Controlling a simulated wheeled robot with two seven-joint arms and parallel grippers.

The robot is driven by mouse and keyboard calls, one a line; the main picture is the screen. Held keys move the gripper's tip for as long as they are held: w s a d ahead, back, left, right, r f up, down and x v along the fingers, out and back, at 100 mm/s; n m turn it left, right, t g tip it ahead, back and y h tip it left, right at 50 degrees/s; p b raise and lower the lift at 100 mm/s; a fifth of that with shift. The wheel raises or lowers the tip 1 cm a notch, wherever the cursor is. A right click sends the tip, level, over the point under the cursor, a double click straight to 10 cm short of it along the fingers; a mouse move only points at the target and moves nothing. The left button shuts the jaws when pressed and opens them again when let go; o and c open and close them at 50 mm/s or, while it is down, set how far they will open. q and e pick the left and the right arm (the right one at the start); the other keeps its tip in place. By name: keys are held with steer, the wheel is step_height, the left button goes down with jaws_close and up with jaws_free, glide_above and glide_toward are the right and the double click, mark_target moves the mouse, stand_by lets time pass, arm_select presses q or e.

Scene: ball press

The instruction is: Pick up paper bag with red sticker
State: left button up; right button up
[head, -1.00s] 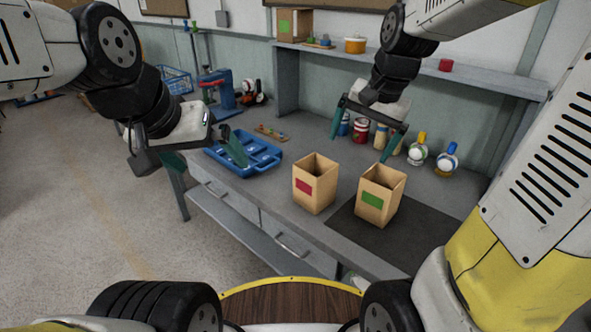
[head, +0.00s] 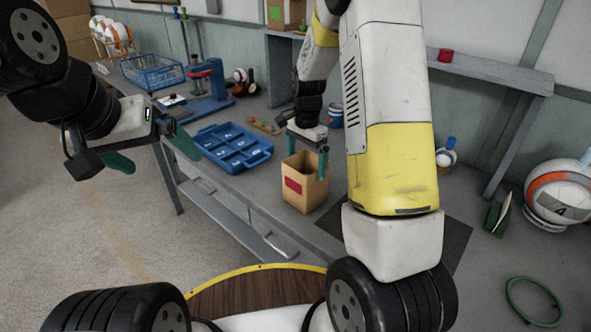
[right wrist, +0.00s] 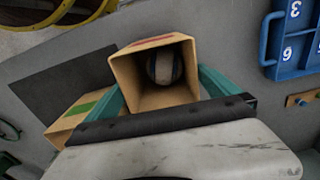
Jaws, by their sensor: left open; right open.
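The paper bag with the red sticker (head: 303,193) stands upright and open-topped on the grey workbench. My right gripper (head: 305,160) is open above it, pointing down at its mouth. In the right wrist view the bag (right wrist: 188,92) lies between the two teal fingers, one on either side of its rim; I cannot tell whether they touch it. A dark and white ball (right wrist: 166,67) shows inside. My left gripper (head: 156,156) is open and empty, left of the bench front. A second bag with a green sticker (right wrist: 72,125) shows in the right wrist view; my right arm hides it in the head view.
A blue numbered tray (head: 262,157) lies left of the bag, with a small wooden strip (head: 264,125) behind it. A dark mat (head: 458,235) lies to the right. A blue press (head: 208,95) and a blue wire basket (head: 152,72) stand farther back left.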

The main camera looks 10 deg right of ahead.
step_height(320, 180, down, 3)
steer(key=shift+f, duration=0.15)
steer(key=shift+c, duration=0.4)
steer(key=c, duration=1.3)
